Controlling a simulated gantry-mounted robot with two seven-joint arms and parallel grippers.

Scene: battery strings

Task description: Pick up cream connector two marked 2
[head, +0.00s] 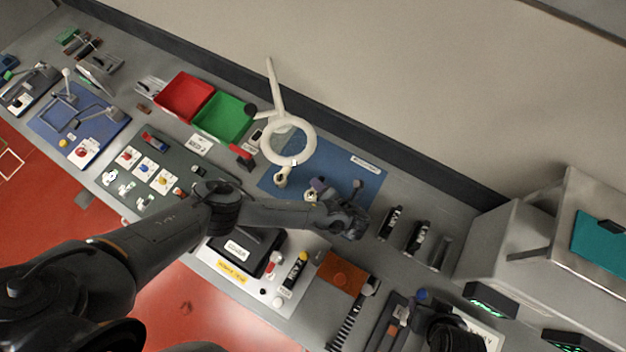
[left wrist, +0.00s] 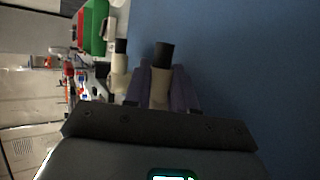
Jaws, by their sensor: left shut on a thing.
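My left gripper (head: 315,190) reaches over the blue mat (head: 366,178). Its purple-padded fingers (left wrist: 162,90) are shut on a cream connector (left wrist: 160,92) with a black end (left wrist: 164,55), pointing away from the wrist. In the head view only a small cream bit (head: 309,197) shows at the fingers. No number can be read on it. A second cream piece with a black end (left wrist: 120,62) stands left of the fingers in the left wrist view, apart from them.
A white ring lamp (head: 309,148) arches over the blue mat close to my left gripper. Red (head: 184,97) and green (head: 222,119) bins stand at the back. A black case (head: 247,250) lies in front, and dark cylinders (head: 390,222) stand to the right.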

